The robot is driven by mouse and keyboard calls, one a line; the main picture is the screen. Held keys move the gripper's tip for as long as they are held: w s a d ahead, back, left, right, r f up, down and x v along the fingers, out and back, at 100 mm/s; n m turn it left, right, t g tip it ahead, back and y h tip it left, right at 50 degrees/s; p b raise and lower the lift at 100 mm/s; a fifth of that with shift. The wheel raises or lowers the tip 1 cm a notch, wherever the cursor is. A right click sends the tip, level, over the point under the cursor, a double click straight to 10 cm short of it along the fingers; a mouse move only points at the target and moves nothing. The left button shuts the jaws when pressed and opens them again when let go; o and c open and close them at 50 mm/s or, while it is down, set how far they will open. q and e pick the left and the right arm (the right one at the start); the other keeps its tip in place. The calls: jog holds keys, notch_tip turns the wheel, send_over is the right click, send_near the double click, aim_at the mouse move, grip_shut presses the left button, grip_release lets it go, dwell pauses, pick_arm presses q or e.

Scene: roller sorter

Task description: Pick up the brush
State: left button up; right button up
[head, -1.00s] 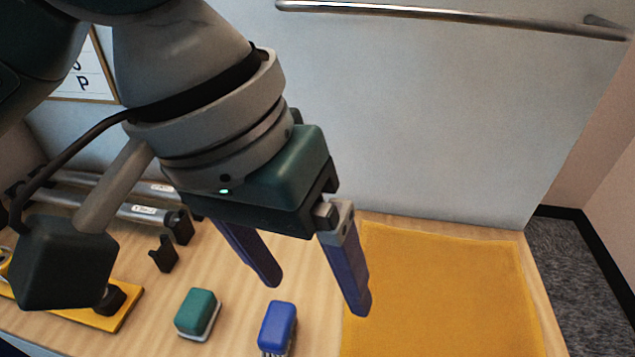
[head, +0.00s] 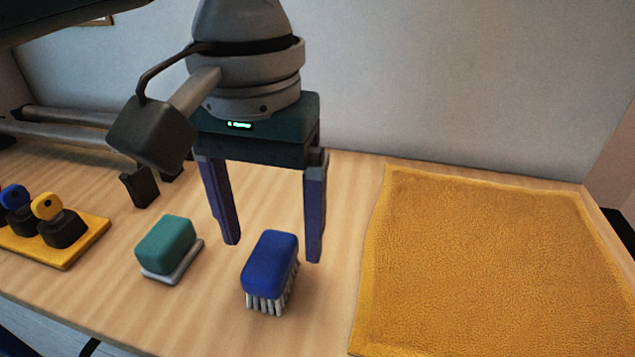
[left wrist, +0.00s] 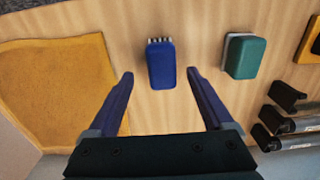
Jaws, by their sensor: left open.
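The brush (head: 270,268) has a blue block body with pale bristles pointing down and rests on the wooden table. In the left wrist view the brush (left wrist: 161,66) lies ahead of the fingertips, roughly centred between them. My left gripper (head: 273,252) is open and empty, pointing down above and behind the brush, with its two blue-purple fingers apart. The left gripper (left wrist: 160,74) also shows its spread fingers in the wrist view, not touching the brush. My right gripper is not in view.
A green block with a pale base (head: 167,247) sits left of the brush. A yellow cloth mat (head: 490,270) covers the right of the table. A yellow board (head: 70,250) with knobbed black pieces is at far left. Grey rollers (head: 60,116) lie at the back left, near the wall.

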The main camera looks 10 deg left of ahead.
aim_at(269, 252)
pick_arm(q)
notch_tip(269, 252, down, 4)
jog(key=shift+s+a+b, duration=0.1)
jog(key=shift+a+b, duration=0.05)
jog(key=shift+b, duration=0.15)
grip_shut()
dwell(0.5)
